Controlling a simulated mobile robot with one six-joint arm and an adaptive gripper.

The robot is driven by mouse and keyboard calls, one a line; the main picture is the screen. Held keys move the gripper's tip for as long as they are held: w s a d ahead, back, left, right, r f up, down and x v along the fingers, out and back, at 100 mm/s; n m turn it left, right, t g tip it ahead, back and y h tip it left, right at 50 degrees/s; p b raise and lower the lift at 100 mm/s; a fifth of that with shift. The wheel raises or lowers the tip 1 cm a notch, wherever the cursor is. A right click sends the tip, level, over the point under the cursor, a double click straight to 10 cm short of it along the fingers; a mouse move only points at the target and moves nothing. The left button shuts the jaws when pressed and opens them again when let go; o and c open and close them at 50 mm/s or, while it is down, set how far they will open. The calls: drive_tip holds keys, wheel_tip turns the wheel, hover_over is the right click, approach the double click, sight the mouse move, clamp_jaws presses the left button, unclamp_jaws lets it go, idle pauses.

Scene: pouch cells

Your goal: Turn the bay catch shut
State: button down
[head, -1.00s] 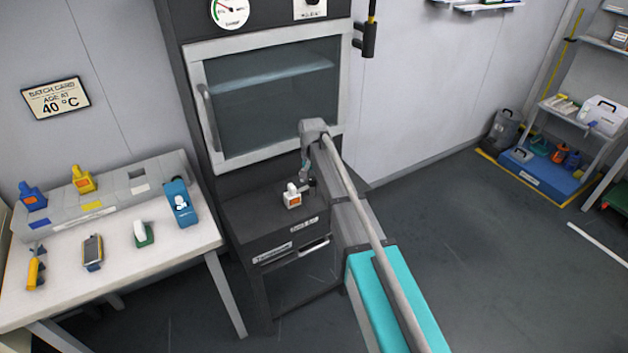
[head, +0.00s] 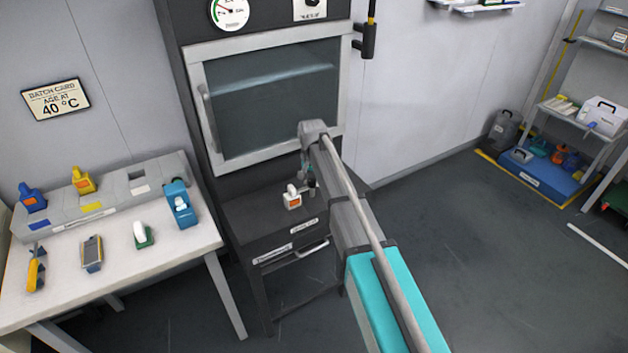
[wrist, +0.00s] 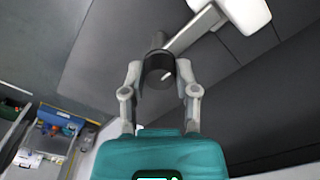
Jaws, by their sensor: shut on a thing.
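My gripper (wrist: 160,75) is shut on a dark round knob (wrist: 157,62) in the wrist view, one finger on each side. A light grey bar (wrist: 194,30) runs from the knob up to the right, to a white rounded block (wrist: 248,10). I take knob and bar to be the catch's handle, but cannot tell for sure. In the head view my gripper (head: 309,184) is low over the dark cabinet ledge (head: 250,212), just right of a small white piece with an orange label (head: 292,200). My arm partly hides this spot. How far the catch is turned cannot be told.
Above the ledge is a glass-fronted chamber door (head: 275,100), closed. A white table (head: 190,244) at left holds a grey rack (head: 112,203), a blue device (head: 180,204) and several small tools.

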drive_tip(key=shift+c, duration=1.8)
unclamp_jaws()
